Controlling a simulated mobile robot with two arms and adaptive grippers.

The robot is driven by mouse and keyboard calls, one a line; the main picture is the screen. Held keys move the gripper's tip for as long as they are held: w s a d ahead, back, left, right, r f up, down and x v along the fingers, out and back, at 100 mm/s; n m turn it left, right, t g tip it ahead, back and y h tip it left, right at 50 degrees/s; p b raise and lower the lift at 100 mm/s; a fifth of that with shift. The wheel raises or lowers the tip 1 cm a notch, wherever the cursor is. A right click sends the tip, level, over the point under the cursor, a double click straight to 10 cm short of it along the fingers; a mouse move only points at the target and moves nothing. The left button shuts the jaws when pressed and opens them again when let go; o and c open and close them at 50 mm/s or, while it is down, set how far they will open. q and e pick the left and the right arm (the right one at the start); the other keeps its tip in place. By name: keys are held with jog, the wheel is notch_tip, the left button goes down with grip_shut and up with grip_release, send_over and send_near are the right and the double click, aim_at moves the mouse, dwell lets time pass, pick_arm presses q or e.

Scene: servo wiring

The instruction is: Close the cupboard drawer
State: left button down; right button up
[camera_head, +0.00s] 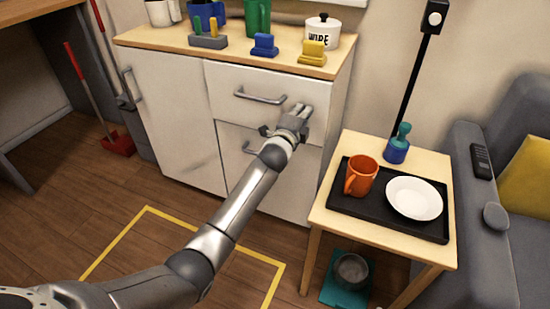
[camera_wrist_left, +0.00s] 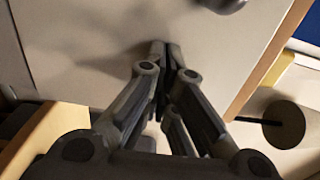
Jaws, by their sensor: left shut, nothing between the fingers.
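The white cupboard (camera_head: 165,115) stands against the wall under a wooden top. Its upper right drawer (camera_head: 232,80) has a grey bar handle (camera_head: 260,97). The drawer front looks flush or nearly flush with the cupboard; a small gap cannot be ruled out. My left gripper (camera_head: 299,108) is at the right part of the drawer front, right of the handle, with its fingers together and empty. In the left wrist view the fingertips (camera_wrist_left: 165,50) point at the white drawer front (camera_wrist_left: 95,50), touching or very close. The handle end (camera_wrist_left: 225,4) shows at the top edge. My right gripper is out of view.
A lower drawer with its own handle (camera_head: 250,148) is partly behind my arm. A small table (camera_head: 335,225) with a black tray (camera_head: 375,212), orange mug (camera_head: 361,176) and plate (camera_head: 414,198) stands close on the right. Pots and coloured blocks stand on the cupboard top (camera_head: 160,38).

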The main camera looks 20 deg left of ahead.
pick_arm(q)
jog(key=shift+w+r, duration=0.35)
jog(key=shift+w, duration=0.4)
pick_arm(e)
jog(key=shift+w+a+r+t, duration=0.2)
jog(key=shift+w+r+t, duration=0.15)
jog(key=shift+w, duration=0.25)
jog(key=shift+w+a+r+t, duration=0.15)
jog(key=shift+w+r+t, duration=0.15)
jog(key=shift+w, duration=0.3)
